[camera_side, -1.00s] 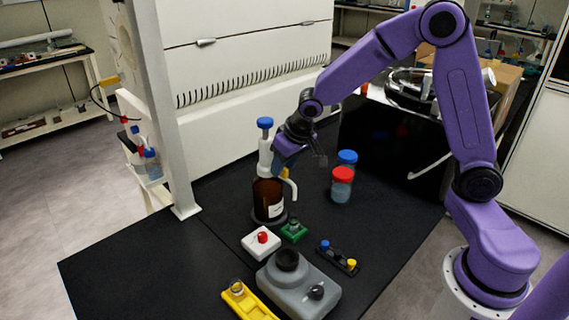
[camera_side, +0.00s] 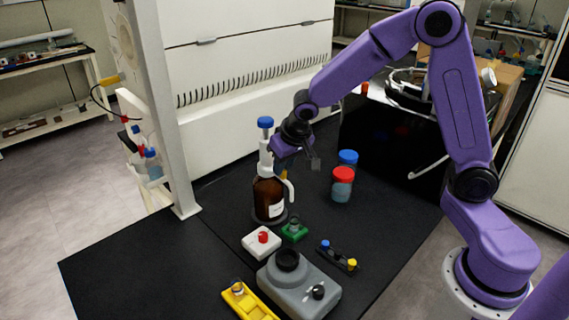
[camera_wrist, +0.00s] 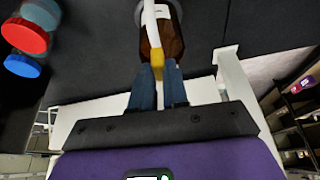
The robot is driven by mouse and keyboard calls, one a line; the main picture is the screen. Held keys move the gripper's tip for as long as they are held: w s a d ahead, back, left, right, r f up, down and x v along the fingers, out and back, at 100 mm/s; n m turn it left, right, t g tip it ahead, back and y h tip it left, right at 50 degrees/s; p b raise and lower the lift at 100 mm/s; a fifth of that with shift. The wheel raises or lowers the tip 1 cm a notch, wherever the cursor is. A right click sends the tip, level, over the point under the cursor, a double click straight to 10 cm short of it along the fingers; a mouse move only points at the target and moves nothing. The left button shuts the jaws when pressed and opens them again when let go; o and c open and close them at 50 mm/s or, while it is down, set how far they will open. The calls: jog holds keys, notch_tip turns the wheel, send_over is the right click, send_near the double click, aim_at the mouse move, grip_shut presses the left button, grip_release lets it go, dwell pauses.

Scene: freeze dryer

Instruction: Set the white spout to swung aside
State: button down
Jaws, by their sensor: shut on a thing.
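The white spout (camera_side: 289,188) curves out from the top of a brown bottle (camera_side: 268,196) with a white neck and blue cap. It hangs on the bottle's right side in the side view. In the wrist view the white spout (camera_wrist: 149,25) runs down the middle, with a yellow part (camera_wrist: 157,59) near the fingertips. My gripper (camera_wrist: 160,76) has its blue fingers closed around the spout, and white shows between them. In the side view my gripper (camera_side: 281,160) is at the bottle's upper right and hides part of the spout.
Jars with red (camera_side: 343,175) and blue (camera_side: 347,157) lids stand right of the bottle. A white block with a red knob (camera_side: 262,242), a green holder (camera_side: 294,231) and a grey device (camera_side: 300,288) sit in front. A white post (camera_side: 165,130) stands at left.

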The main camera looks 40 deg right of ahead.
jog(key=w+a+m+g+h, duration=0.3)
jog(key=w+a+m+h, duration=0.1)
jog(key=m, duration=1.1)
jog(key=shift+w+a+g, duration=0.4)
jog(key=shift+w+a, duration=0.4)
jog(key=shift+a, duration=0.25)
jog(key=c, duration=1.1)
grip_release()
jog(key=v, duration=1.7)
jog(key=shift+r, duration=0.25)
